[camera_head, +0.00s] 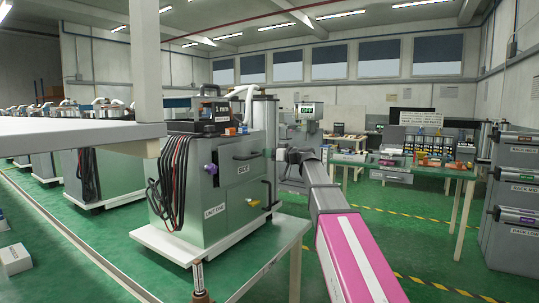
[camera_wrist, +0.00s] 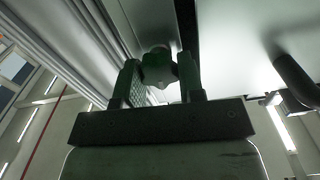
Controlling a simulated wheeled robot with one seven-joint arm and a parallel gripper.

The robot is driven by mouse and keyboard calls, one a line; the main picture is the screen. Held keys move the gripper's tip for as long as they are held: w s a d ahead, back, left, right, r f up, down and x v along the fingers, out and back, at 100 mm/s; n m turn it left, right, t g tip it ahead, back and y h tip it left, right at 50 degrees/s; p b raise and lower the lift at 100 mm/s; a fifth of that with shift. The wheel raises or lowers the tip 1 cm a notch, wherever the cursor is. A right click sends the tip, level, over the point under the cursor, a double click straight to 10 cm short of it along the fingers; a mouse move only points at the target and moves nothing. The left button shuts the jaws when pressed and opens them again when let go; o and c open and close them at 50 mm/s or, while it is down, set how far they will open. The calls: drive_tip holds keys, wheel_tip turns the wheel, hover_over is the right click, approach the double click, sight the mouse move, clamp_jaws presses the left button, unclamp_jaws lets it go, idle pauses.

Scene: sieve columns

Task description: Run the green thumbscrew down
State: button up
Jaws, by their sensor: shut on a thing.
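In the wrist view, the dark green thumbscrew (camera_wrist: 157,68) is a lobed knob between the two fingers of my gripper (camera_wrist: 159,66). The fingers are closed on it from both sides. A pale grey metal surface lies beyond it. In the head view, my gripper (camera_head: 284,155) is at the right side of the grey cabinet marked with labels (camera_head: 208,190). The thumbscrew cannot be made out there, hidden or too small.
A workbench (camera_head: 440,168) with small items stands behind on the right. Labelled racks (camera_head: 515,190) are at the far right.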

drive_tip(key=m, duration=0.5)
drive_tip(key=shift+w, duration=0.1)
drive_tip(key=m, duration=0.9)
drive_tip(key=shift+f, duration=0.15)
drive_tip(key=m, duration=0.4)
drive_tip(key=shift+m, duration=0.3)
drive_tip(key=m, duration=1.3)
drive_tip(key=shift+f+m, duration=0.2)
drive_tip(key=shift+m, duration=2.4)
